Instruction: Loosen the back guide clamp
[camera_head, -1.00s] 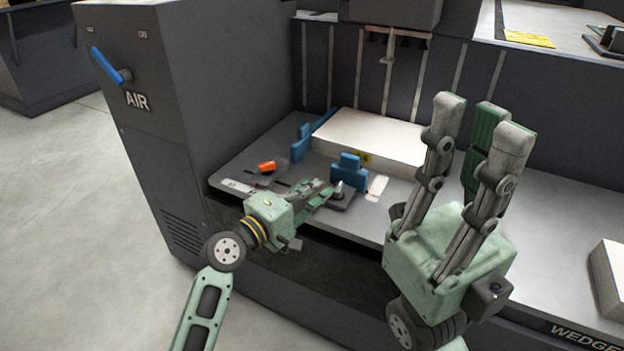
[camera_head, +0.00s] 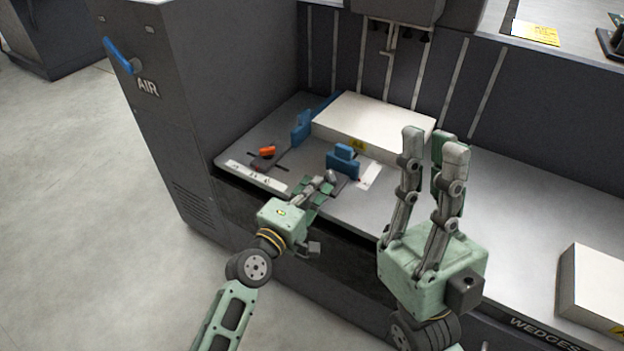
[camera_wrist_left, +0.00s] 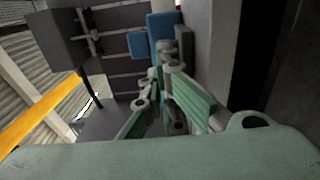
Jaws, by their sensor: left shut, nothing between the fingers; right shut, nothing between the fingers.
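My left gripper (camera_head: 323,185) is shut and empty, low over the front edge of the feed deck, with its fingertips at a grey clamp knob (camera_head: 331,176). I cannot tell whether they touch it. The knob is beside the front blue guide (camera_head: 343,163), against the paper stack. An orange clamp lever (camera_head: 266,152) lies further left, near another blue guide (camera_head: 301,128). I cannot tell for sure which clamp is the back one. In the left wrist view the green fingers (camera_wrist_left: 160,100) point toward a blue guide (camera_wrist_left: 163,28). My right gripper (camera_head: 432,145) is shut, raised, fingers up.
A white paper stack (camera_head: 372,128) lies on the grey deck (camera_head: 375,212) behind the front guide. The dark cabinet marked AIR (camera_head: 150,90) with a blue handle (camera_head: 118,55) stands on the left. Another white stack (camera_head: 590,285) lies at the right. Open deck lies between the stacks.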

